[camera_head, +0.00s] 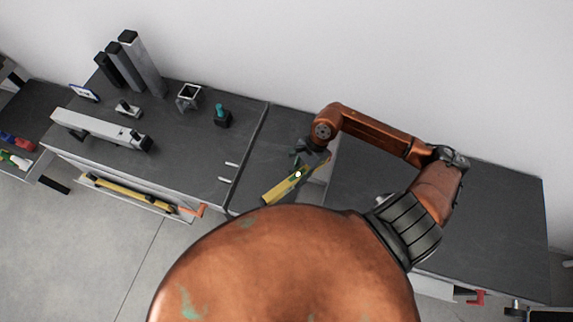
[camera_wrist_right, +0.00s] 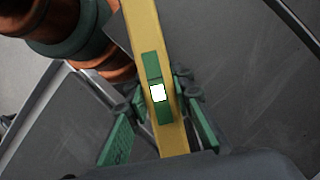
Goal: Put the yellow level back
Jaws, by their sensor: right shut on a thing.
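The yellow level (camera_head: 285,187) is a straight yellow bar with a green part and a bright white spot near its middle. My right gripper (camera_head: 308,153) is shut on it and holds it above the grey worktop, slanting down to the left in the head view. In the right wrist view the level (camera_wrist_right: 146,40) runs lengthwise between the green fingers of my right gripper (camera_wrist_right: 160,125). My left gripper is not in view. Part of the level's upper end is hidden by the gripper in the head view.
An open drawer (camera_head: 130,200) at the left cabinet's front holds a long yellow bar. On the left worktop (camera_head: 185,150) stand several grey bars, a long light-grey beam (camera_head: 95,128), a square hollow block (camera_head: 188,95) and a teal-topped piece (camera_head: 222,115). The right worktop (camera_head: 490,215) is mostly clear.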

